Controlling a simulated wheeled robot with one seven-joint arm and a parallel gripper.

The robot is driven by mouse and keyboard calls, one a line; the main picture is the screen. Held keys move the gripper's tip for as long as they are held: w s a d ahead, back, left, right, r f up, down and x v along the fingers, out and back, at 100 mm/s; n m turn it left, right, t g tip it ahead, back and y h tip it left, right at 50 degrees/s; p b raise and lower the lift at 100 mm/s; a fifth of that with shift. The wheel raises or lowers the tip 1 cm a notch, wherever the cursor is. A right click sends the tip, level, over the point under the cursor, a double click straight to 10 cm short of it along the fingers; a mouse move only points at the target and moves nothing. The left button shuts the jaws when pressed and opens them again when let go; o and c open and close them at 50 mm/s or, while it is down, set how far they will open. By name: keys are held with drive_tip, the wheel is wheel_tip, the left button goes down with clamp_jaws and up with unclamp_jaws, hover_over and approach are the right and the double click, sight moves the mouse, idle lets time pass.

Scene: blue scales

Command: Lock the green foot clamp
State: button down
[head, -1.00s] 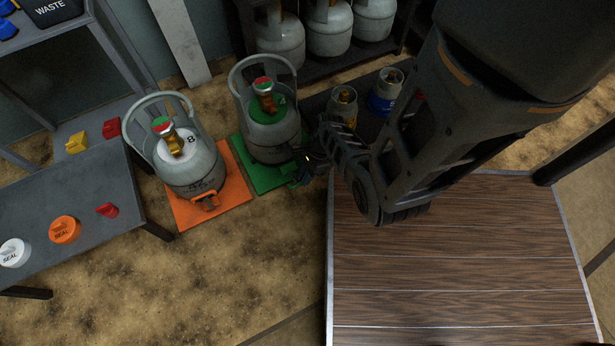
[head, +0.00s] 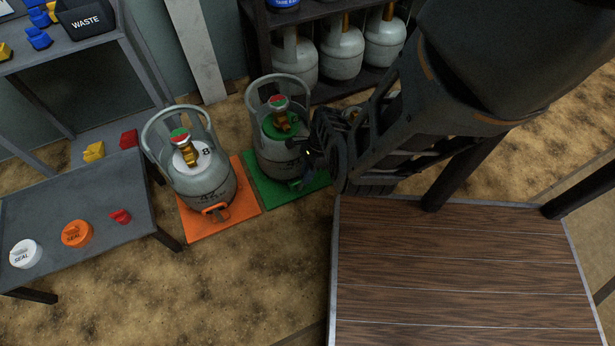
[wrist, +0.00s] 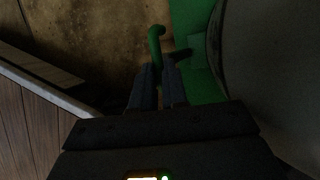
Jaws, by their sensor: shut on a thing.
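The green foot clamp shows in the wrist view as a green bent lever (wrist: 155,45) beside the green plate (wrist: 190,25). My gripper (wrist: 159,73) is shut on this lever, whose curved end sticks out beyond the fingertips. In the head view the clamp (head: 297,184) sits at the front foot of a grey cylinder (head: 277,150) with a green collar, upright on the green plate (head: 270,199). My gripper (head: 314,158) is at the right of that cylinder, dark and partly hidden by my arm. Whether the clamp is locked cannot be told.
An orange plate (head: 245,205) with a second cylinder (head: 200,185) and an orange clamp (head: 215,210) lies close on the left. A wooden-topped table (head: 460,270) stands at the right front. A rack of cylinders (head: 340,50) is behind. Bare floor lies in front.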

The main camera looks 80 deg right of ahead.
drive_tip(key=shift+s+f, duration=0.2)
drive_tip(key=shift+f, duration=0.05)
drive_tip(key=c, duration=1.4)
unclamp_jaws()
drive_tip(key=shift+c, duration=0.2)
drive_tip(key=shift+o, duration=1.4)
drive_tip(key=shift+w+r, duration=0.1)
drive_tip(key=p+v, duration=0.4)
drive_tip(key=v, duration=0.4)
